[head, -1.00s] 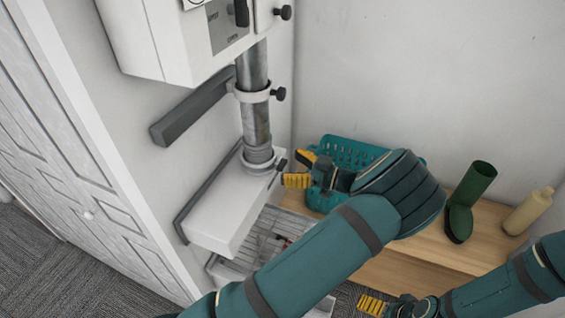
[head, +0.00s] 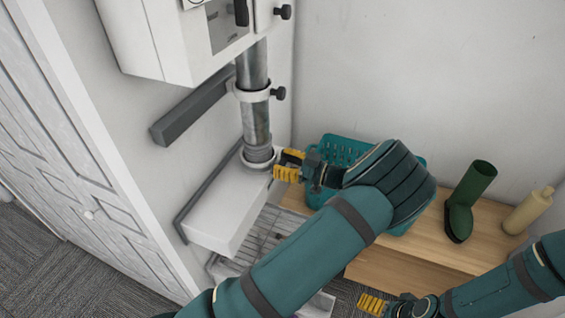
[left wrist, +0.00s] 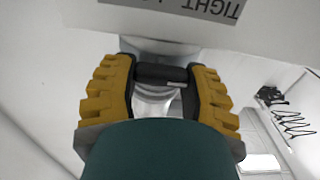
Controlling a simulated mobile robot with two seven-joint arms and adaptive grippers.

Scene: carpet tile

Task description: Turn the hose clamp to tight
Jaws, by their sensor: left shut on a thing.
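The hose clamp (head: 258,163) is a pale ring around the bottom of the grey metal pipe, where it meets a white box. My left gripper (head: 287,166) is at the right side of this ring, with yellow fingers. In the left wrist view my left gripper (left wrist: 160,85) is shut on the clamp's dark knob (left wrist: 162,73), one finger on each side. A grey label (left wrist: 190,8) reading "TIGHT" shows upside down at the top there. My right gripper (head: 372,304) is low at the right, away from the clamp; its opening is unclear.
A second ring with a black knob (head: 278,93) is higher on the pipe (head: 255,115). A white cabinet (head: 150,45) hangs above. A teal basket (head: 345,150), a green boot (head: 468,202) and a beige bottle (head: 528,212) stand on a wooden shelf (head: 420,245).

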